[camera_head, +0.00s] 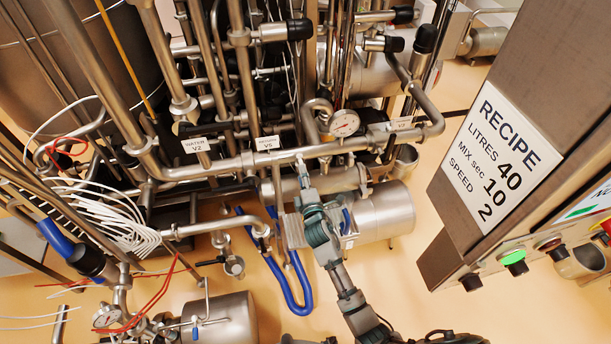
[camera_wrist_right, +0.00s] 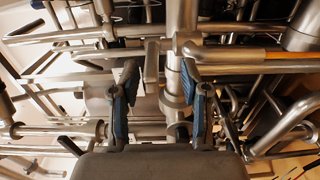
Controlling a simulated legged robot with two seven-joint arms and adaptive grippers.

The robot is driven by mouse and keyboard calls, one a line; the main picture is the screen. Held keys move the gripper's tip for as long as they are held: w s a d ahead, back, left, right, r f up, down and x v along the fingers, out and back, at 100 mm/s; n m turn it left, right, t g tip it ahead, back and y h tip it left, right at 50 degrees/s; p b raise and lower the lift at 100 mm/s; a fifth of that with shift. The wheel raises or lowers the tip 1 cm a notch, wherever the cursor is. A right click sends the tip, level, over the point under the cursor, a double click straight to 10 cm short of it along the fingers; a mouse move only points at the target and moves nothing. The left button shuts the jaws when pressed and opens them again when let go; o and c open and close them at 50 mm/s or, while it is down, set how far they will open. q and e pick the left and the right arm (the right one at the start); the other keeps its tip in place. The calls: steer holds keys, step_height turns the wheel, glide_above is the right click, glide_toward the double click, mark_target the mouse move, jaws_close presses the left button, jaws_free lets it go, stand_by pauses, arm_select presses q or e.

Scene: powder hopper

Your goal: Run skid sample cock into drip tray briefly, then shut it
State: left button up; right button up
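My right gripper (camera_head: 306,198) reaches up from the bottom of the head view to just below the long horizontal pipe. In the right wrist view its two blue-padded fingers (camera_wrist_right: 160,92) stand apart, with a clear gap between them. A flat metal lever-like piece (camera_wrist_right: 152,66) shows in that gap, beyond the fingertips; I cannot tell whether it belongs to the sample cock or whether a finger touches it. A small valve (camera_head: 234,266) hangs at a pipe end left of the gripper. I cannot single out the drip tray. My left gripper is not in view.
The horizontal pipe (camera_head: 225,164) and a round gauge (camera_head: 344,123) crowd the space above the gripper. A steel cylinder (camera_head: 385,214) is close on its right, a blue hose (camera_head: 287,290) on its left. A recipe panel (camera_head: 497,150) fills the right.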

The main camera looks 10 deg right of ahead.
steer(key=shift+w+r, duration=0.1)
steer(key=shift+r, duration=0.05)
steer(key=shift+s, duration=0.3)
steer(key=s+p, duration=0.2)
steer(key=s, duration=0.6)
steer(key=shift+s+d+r+p, duration=0.15)
steer(key=shift+s+d+p, duration=0.1)
steer(key=shift+s+p, duration=0.05)
steer(key=shift+w, duration=0.1)
stand_by(1.3)
